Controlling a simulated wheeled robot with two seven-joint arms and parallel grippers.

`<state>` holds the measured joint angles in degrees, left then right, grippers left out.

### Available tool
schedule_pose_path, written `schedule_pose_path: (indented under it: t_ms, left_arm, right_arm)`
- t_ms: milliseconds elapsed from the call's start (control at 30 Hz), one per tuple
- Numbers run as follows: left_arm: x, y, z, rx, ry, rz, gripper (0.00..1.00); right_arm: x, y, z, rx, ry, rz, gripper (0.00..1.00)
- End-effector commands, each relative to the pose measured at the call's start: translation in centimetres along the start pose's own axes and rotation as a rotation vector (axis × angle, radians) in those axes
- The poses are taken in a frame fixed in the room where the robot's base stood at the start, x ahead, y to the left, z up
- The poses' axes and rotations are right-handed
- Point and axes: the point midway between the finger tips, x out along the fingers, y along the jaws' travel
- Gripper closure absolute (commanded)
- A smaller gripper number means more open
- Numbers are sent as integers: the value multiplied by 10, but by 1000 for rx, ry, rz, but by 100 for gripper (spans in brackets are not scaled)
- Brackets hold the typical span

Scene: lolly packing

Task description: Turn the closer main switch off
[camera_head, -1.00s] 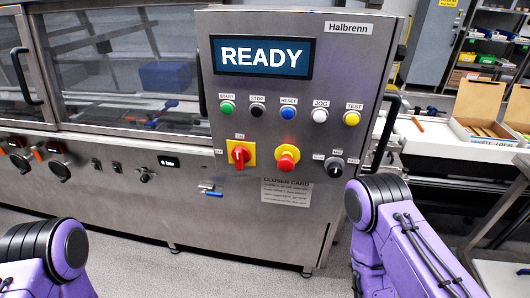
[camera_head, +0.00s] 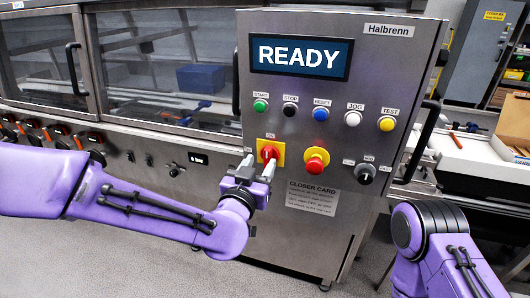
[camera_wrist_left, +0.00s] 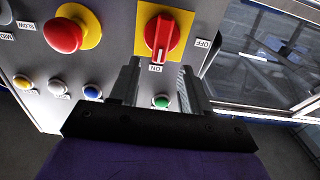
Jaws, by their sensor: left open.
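The main switch is a red rotary handle (camera_head: 269,152) on a yellow plate (camera_head: 280,146) on the steel control panel. In the left wrist view the red handle (camera_wrist_left: 162,38) lies in line with the ON label (camera_wrist_left: 156,69), and the OFF label (camera_wrist_left: 203,43) is off to its side. My left gripper (camera_head: 258,166) is just in front of the switch. It is open, and in the left wrist view its fingers (camera_wrist_left: 160,68) stand on either side of the handle's ON end; contact cannot be told. My right gripper is out of view; only its arm shows.
A red mushroom button (camera_head: 314,165) on yellow sits right of the switch. Green, black, blue, white and yellow buttons (camera_head: 321,114) run above, under the READY screen (camera_head: 299,57). A black selector knob (camera_head: 365,174) is further right. A vertical door handle (camera_head: 421,140) edges the panel.

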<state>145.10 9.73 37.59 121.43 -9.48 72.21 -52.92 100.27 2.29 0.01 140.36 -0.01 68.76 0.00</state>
Motion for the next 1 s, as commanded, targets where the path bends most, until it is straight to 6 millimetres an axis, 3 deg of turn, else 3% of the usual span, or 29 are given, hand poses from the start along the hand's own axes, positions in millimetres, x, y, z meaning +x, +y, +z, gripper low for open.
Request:
schedule_pose_path:
  t_ms: [100, 233, 567, 700, 733, 1000]
  left_arm:
    - [25, 0, -2, -2, -3, -1, 53]
    - [42, 0, -1, -1, -2, 0, 53]
    - [50, 0, 1, 0, -2, 0, 53]
    - [49, 0, 1, -1, -2, -1, 96]
    - [49, 0, 1, -1, -2, -1, 100]
    - [49, -1, 1, -14, -2, -1, 100]
  right_arm:
    - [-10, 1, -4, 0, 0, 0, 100]
    - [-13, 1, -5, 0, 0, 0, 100]
    - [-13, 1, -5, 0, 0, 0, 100]
    - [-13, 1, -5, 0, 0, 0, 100]
    - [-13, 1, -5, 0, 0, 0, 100]
    - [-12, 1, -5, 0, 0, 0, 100]
